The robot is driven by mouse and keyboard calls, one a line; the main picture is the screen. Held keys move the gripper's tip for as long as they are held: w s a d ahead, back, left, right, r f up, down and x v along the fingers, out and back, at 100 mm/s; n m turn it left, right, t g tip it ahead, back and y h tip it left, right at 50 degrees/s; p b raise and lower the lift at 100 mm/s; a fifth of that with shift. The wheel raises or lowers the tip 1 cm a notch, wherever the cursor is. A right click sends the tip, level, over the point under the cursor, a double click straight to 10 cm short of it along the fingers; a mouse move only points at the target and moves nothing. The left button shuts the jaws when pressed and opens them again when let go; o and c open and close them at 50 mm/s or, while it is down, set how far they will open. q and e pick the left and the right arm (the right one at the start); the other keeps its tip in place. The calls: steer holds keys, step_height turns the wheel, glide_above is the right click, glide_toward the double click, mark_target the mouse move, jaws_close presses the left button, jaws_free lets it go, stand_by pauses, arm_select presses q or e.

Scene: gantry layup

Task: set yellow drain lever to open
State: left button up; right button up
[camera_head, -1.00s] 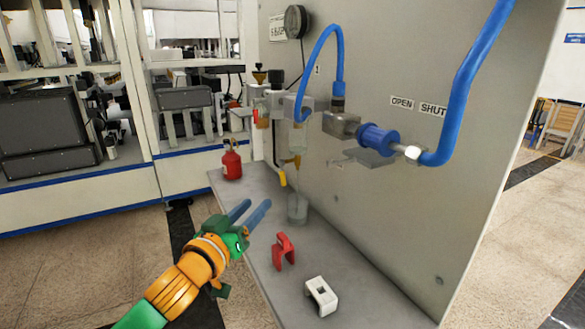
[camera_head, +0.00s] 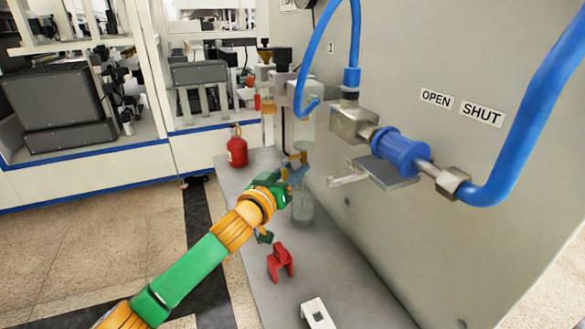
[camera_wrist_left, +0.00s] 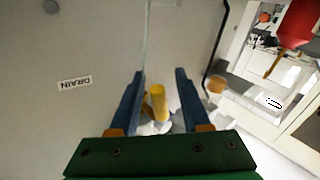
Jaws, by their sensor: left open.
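The yellow drain lever (camera_wrist_left: 158,103) shows in the left wrist view between the two blue fingers of my left gripper (camera_wrist_left: 160,82), with gaps on both sides. A DRAIN label (camera_wrist_left: 74,83), upside down in this view, is on the panel at left. In the head view my left gripper (camera_head: 296,174) is at the valve column, above the clear jar (camera_head: 302,208). It is open and hides most of the yellow lever (camera_head: 303,157) there. I cannot tell the lever's exact angle. My right gripper is not in view.
A red clip (camera_head: 281,262) and a white block (camera_head: 317,314) lie on the grey shelf (camera_head: 258,230). A red bottle (camera_head: 237,150) stands at its back left. A blue valve body (camera_head: 400,150) with hoses juts from the panel at right, beneath OPEN and SHUT labels (camera_head: 465,106).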

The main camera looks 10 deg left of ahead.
arm_select(q)
steer(key=shift+s+r, duration=0.1)
steer(key=shift+s, duration=0.05)
steer(key=shift+c, duration=0.4)
jaws_close()
steer(key=shift+w+a+r+m+t+h+b, duration=0.1)
steer(key=shift+w+a+m+t+h+b, duration=0.2)
steer(key=shift+m+t+b, duration=0.65)
steer(key=shift+o, duration=0.4)
jaws_free()
steer(key=shift+g, duration=0.35)
